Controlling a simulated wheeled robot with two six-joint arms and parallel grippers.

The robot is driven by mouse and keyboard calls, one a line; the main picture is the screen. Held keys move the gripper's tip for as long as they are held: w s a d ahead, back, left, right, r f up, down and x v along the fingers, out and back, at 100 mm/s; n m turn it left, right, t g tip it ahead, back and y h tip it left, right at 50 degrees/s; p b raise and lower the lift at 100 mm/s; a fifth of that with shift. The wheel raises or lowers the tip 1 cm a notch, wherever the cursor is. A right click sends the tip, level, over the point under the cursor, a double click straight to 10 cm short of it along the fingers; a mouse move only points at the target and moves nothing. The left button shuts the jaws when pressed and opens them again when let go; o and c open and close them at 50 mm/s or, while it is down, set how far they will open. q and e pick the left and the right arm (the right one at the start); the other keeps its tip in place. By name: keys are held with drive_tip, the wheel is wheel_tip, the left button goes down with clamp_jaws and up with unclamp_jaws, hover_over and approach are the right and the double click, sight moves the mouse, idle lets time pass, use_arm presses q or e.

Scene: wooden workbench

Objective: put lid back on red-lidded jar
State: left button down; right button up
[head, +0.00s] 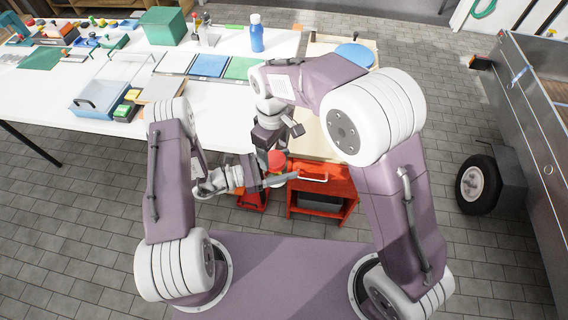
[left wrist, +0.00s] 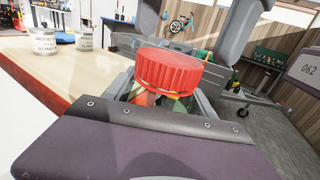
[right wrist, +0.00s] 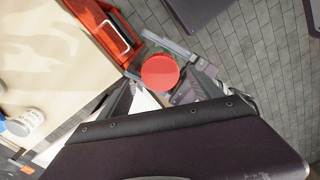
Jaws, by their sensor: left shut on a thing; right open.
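The red ribbed lid (left wrist: 172,70) sits on top of the jar, level as far as I can see; whether it is fully seated I cannot tell. Only a little of the jar (left wrist: 148,99) shows below it, with reddish and green colours. My left gripper (head: 282,178) is shut on the jar and holds it in the air near the bench's front edge. The lid also shows in the head view (head: 277,160) and from above in the right wrist view (right wrist: 160,72). My right gripper (right wrist: 163,88) is open, just above the lid; contact is not visible.
A red tool cabinet (head: 322,188) stands below the bench edge, close to the grippers. Two labelled cans (left wrist: 45,40) stand on the wooden bench top. A blue bottle (head: 256,35), a green box (head: 163,25) and trays stand farther back.

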drive_tip(key=shift+f, duration=1.5)
drive_tip(key=c, duration=1.5)
drive_tip(key=o, duration=1.7)
drive_tip(key=shift+c, duration=0.2)
wheel_tip(320, 180, up, 12)
